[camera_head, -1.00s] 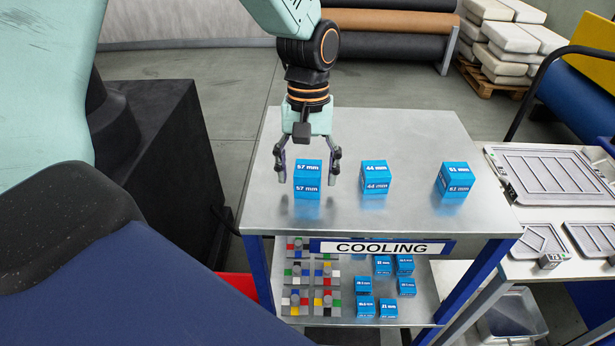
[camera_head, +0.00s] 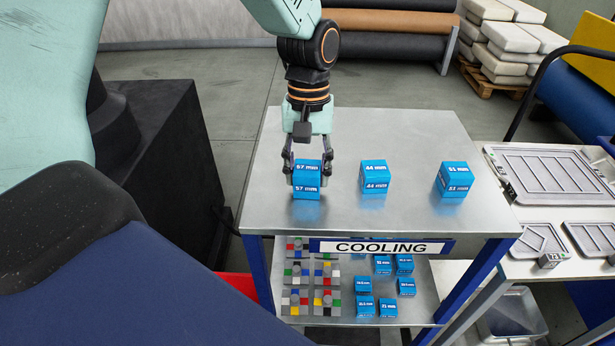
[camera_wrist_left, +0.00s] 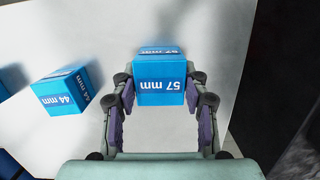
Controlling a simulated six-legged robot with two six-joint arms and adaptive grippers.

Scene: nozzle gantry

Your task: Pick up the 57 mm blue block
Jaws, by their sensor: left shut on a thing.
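The blue block marked 57 mm (camera_head: 307,187) stands on the left part of the metal table top (camera_head: 410,215). My left gripper (camera_head: 307,176) comes down from above and is shut on it, one finger at each side. In the left wrist view the same block (camera_wrist_left: 160,85) sits between the fingertips of my left gripper (camera_wrist_left: 163,92), with its label upside down. Whether the block touches the table or is slightly above it, I cannot tell. My right gripper does not show.
A blue 44 mm block (camera_head: 375,177) and another blue block, apparently 51 mm (camera_head: 455,180), stand to the right on the same table. A COOLING sign (camera_head: 381,247) is on the front edge. A lower shelf holds small blocks. A side table with grey trays (camera_head: 555,176) is at right.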

